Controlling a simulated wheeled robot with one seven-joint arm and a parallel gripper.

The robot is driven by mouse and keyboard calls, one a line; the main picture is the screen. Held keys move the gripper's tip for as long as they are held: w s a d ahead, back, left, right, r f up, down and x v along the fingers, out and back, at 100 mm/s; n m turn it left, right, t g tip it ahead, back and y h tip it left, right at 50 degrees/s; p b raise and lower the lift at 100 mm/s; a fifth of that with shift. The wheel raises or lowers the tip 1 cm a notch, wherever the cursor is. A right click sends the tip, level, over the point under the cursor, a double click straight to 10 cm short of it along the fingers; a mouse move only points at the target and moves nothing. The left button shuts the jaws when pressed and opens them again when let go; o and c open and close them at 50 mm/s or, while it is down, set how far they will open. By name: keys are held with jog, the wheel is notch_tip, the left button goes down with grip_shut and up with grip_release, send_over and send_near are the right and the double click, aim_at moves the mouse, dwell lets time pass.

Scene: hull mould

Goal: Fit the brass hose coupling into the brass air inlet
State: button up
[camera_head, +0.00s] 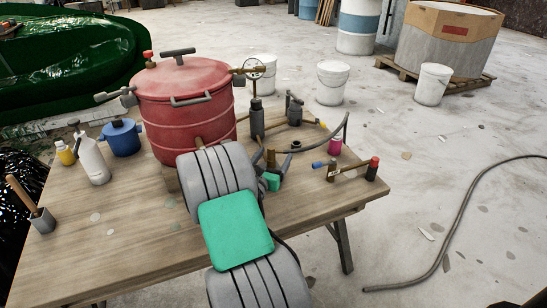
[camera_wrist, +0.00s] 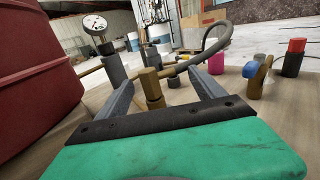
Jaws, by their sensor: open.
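My gripper (camera_head: 275,162) is open over the table, in front of the red pot. In the wrist view, its two grey fingers (camera_wrist: 158,80) stand apart. An upright brass hex fitting (camera_wrist: 150,86) shows between them, with visible gaps on both sides; it also shows in the head view (camera_head: 271,158). It looks like the brass coupling, but I cannot tell for certain. A dark hose (camera_head: 318,147) curves on the table behind; its link to the fitting is unclear. I cannot clearly identify the brass air inlet. A brass pipe (camera_wrist: 92,69) runs from the pot towards the gauge post.
The red pot (camera_head: 186,110) stands close on the left. A gauge post (camera_head: 257,118) rises behind the gripper. A blue-handled brass valve (camera_head: 331,171), a pink bottle (camera_head: 335,146) and a red-capped dark bottle (camera_head: 372,169) are to the right. The wooden table's (camera_head: 120,255) front left is mostly clear.

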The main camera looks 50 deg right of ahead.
jog(key=v, duration=0.7)
jog(key=shift+a+p, duration=0.4)
jog(key=shift+p, duration=0.05)
jog(key=shift+s, duration=0.25)
